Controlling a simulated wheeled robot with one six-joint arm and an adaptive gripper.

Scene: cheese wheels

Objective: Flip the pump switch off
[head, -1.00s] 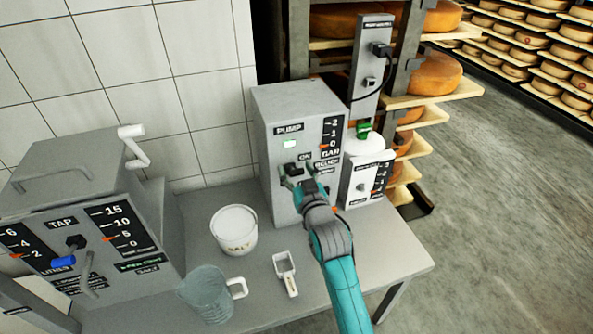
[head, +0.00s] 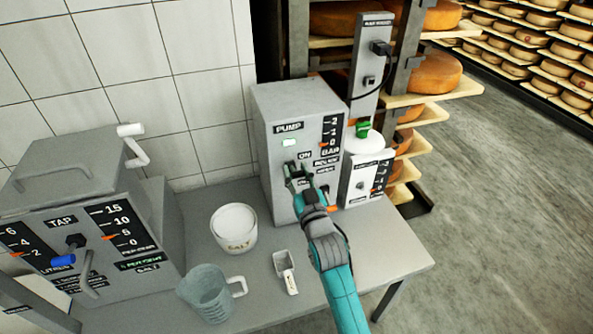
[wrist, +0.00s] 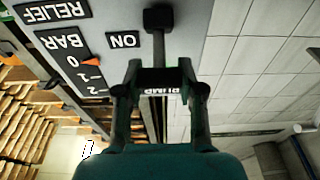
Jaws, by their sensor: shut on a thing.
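The pump box (head: 270,115) is a grey cabinet at the middle of the table in the head view, with a PUMP label and a pale green lamp (head: 289,142). Its switch (head: 291,168) is on the front face below the lamp and largely hidden by my gripper (head: 297,180). In the wrist view, the picture is upside down; the switch's dark mount (wrist: 158,19) and thin lever (wrist: 158,46) run toward my gripper (wrist: 159,70). My gripper is shut on the lever, though the contact itself is hard to see. The ON label (wrist: 123,40) is beside the mount.
A tub of salt (head: 234,228), a clear jug (head: 208,293) and a white scoop (head: 285,270) stand left of my arm. The TAP machine (head: 70,215) is at the left. A smaller box with a gauge (head: 363,182) stands close on the right. Cheese shelves (head: 430,95) are behind.

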